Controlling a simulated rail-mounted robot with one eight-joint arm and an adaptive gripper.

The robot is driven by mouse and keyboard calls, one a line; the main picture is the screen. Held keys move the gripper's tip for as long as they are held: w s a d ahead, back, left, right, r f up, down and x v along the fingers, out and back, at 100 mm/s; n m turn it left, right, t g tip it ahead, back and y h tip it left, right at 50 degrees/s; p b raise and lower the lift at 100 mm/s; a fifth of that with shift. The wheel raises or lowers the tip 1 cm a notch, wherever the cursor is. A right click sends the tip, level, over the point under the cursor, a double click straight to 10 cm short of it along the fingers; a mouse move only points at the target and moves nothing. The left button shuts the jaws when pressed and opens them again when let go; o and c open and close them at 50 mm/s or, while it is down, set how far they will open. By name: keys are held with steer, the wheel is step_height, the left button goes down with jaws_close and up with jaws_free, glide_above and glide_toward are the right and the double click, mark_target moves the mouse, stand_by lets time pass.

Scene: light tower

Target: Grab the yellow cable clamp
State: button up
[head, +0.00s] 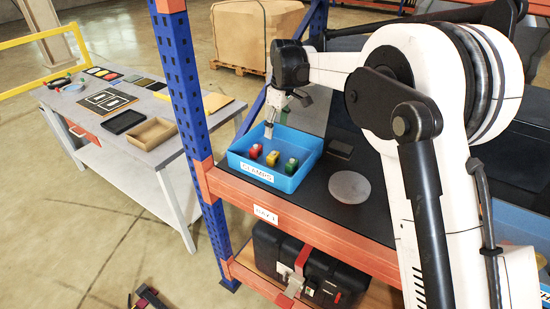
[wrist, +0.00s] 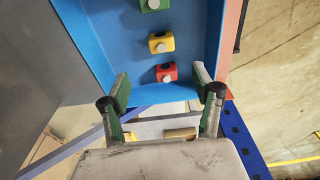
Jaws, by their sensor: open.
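The yellow cable clamp (head: 272,158) sits in the blue bin (head: 262,174) labelled CLAMPS, between a red clamp (head: 255,151) and a green clamp (head: 291,166). My gripper (head: 269,131) points down over the back left part of the bin, apart from the clamps. In the wrist view, the open, empty fingers (wrist: 163,87) show below the row. The red clamp (wrist: 166,72) is nearest them, the yellow clamp (wrist: 161,42) lies beyond it, and the green clamp (wrist: 153,4) is partly cut off at the top edge.
The bin walls surround the clamps. A round grey disc (head: 349,187) and a small dark block (head: 340,148) lie right of the bin on the shelf. A blue rack post (head: 186,100) stands left. A black case (head: 300,262) sits on the lower shelf.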

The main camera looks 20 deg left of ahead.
mark_target(273, 154)
steer(key=f, duration=0.5)
steer(key=a+f+p, duration=0.1)
steer(key=f, duration=0.2)
steer(key=shift+a+f+p, duration=0.1)
steer(key=shift+f+p, duration=0.85)
steer(key=shift+f, duration=1.6)
steer(key=shift+s, duration=0.1)
steer(key=c, duration=1.2)
steer(key=shift+c, duration=0.2)
steer(key=shift+r, duration=0.1)
